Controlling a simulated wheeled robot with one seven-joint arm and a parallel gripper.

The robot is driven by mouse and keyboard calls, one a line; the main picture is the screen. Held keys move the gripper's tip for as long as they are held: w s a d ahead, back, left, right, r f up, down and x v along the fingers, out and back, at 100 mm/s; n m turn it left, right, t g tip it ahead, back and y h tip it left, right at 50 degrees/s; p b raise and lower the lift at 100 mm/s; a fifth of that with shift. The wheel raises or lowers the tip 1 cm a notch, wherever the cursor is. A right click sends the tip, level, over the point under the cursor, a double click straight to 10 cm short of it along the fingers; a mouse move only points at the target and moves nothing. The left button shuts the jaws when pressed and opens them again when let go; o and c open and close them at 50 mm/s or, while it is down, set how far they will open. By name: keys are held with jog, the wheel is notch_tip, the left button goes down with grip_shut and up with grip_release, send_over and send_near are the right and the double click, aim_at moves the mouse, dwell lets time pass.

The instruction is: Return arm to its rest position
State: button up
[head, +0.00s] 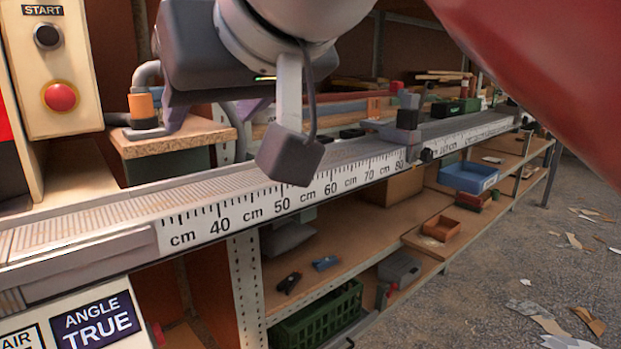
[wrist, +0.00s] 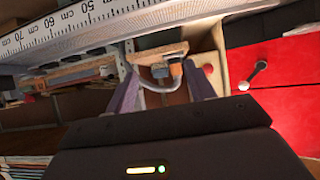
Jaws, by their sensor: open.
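My gripper (wrist: 160,72) is open, its two purple-grey fingers spread apart in the wrist view. No object is held between them. A grey hose with an orange fitting (wrist: 161,71) shows between the fingers in that view, beyond them. In the head view my gripper's dark body hangs at the upper left, above the fence rail, and its fingers are partly hidden. The long rail with a centimetre scale (head: 335,182) runs below and in front of it. The same scale crosses the top of the wrist view (wrist: 95,20).
A control panel (head: 80,75) with a START knob and red button (head: 60,97) stands close at the left. A dark stop block (head: 408,120) sits on the rail. Lower shelves hold a blue bin (head: 468,178) and a green crate (head: 313,322). Scraps litter the floor at right.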

jog(key=w+d+f+m+g+h, duration=0.1)
jog(key=d+f+m+h, duration=0.1)
jog(key=d+f, duration=0.55)
jog(key=d+f+m+h, duration=0.2)
jog(key=d+f, duration=0.3)
jog(key=f, duration=0.6)
jog(key=w+d+f+m+g+h, duration=0.1)
jog(key=d+f+m+h, duration=0.1)
jog(key=d+f, duration=0.55)
jog(key=s+d+f, duration=0.1)
jog(key=s+f, duration=0.1)
jog(key=f, duration=0.4)
jog(key=s+d+f+m+g+h+p, duration=0.1)
jog(key=s+d+f, duration=0.1)
jog(key=f, duration=0.3)
jog(key=shift+s+d+f+m+g, duration=0.25)
jog(key=shift+d+f+m+g, duration=0.05)
jog(key=shift+f, duration=0.05)
grip_shut()
jog(key=c, duration=1.2)
grip_release()
